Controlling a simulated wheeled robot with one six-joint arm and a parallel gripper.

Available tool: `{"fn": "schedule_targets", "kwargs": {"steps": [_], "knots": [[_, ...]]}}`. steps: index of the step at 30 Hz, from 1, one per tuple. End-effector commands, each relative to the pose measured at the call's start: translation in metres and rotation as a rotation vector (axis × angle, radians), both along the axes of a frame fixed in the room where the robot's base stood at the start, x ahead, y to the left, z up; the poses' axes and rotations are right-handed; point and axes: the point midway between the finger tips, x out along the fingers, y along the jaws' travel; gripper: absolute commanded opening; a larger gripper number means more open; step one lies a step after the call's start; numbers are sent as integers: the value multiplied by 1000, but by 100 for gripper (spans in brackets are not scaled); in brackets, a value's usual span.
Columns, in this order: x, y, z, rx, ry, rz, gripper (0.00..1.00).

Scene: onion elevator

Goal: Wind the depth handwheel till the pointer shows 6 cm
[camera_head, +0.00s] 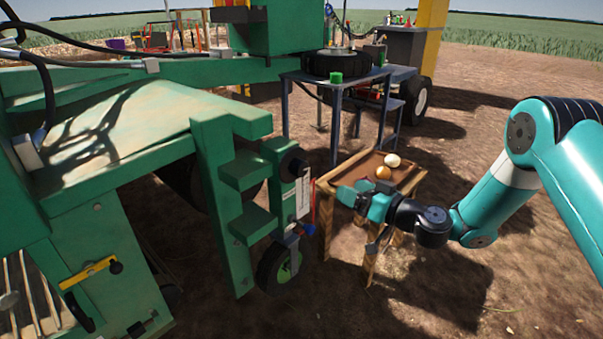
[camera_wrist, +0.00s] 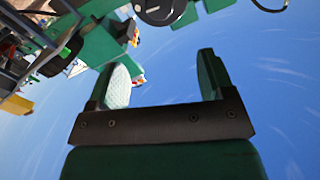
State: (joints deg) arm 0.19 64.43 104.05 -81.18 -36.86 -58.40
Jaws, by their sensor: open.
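The black depth handwheel (camera_head: 293,163) sits at the top of the green post at the machine's corner. A white scale plate (camera_head: 303,197) is below it; its marks and pointer are too small to read. The small depth wheel (camera_head: 280,268) with a green hub is at the foot of the post. My gripper (camera_head: 348,193) is open and empty, to the right of the scale and apart from it. In the wrist view my gripper (camera_wrist: 162,75) shows both fingers spread, with a black round part, apparently the handwheel (camera_wrist: 157,10), beyond them at the top edge.
A wooden stand (camera_head: 405,182) with a white and a brown onion on its top is just behind my gripper. A blue-grey table (camera_head: 345,77) with a green block stands further back. The green machine frame (camera_head: 223,200) fills the left. Bare soil lies at the front right.

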Motion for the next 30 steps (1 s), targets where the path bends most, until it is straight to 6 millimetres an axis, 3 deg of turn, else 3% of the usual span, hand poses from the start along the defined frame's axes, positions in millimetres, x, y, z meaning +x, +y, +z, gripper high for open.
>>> {"fn": "schedule_targets", "kwargs": {"steps": [6, 13, 30], "knots": [[0, 1, 1, -212, -272, 0, 75], [11, 16, 2, -242, -311, 3, 75], [87, 115, 1, -237, -311, 3, 75]]}}
